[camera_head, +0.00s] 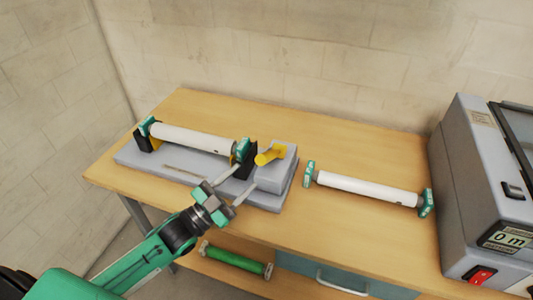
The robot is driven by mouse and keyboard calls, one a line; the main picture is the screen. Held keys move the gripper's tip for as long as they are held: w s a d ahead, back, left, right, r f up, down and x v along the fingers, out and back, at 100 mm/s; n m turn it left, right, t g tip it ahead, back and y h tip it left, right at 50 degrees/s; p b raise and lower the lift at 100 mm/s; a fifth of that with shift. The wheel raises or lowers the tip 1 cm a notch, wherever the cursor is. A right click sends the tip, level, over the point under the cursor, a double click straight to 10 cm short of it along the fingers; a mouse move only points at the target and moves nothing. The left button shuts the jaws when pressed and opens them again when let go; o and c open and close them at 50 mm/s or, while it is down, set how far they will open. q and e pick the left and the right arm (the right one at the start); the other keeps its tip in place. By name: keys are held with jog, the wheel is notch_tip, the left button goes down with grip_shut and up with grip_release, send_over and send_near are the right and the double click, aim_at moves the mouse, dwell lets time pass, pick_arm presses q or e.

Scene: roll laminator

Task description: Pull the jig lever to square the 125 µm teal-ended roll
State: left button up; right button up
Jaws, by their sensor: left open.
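A white roll with teal ends (190,138) lies in the black supports of the grey jig (180,164), at the back left of the table. A second white roll with teal ends (367,188) lies on the bare table to the right of the jig. The markings on both are too small to read. The yellow jig lever (270,154) sticks out at the grey block on the jig's right end. My left gripper (246,176) is open and empty, its fingers pointing toward the jig's right end, just short of the lever in the picture. My right gripper is out of view.
The laminator (462,180) with a red switch and a display stands at the table's right end. A green roll (235,258) lies on the shelf below. A drawer (340,278) is under the tabletop. Bare wood (330,150) is free behind the second roll.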

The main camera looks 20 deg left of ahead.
aim_at(266, 157)
pick_arm(q)
jog(key=p+x, duration=0.2)
jog(key=x, duration=0.6)
jog(key=shift+w+d+r+p, duration=0.15)
jog(key=shift+w+d+p, duration=0.2)
jog(key=shift+w, duration=0.15)
grip_shut()
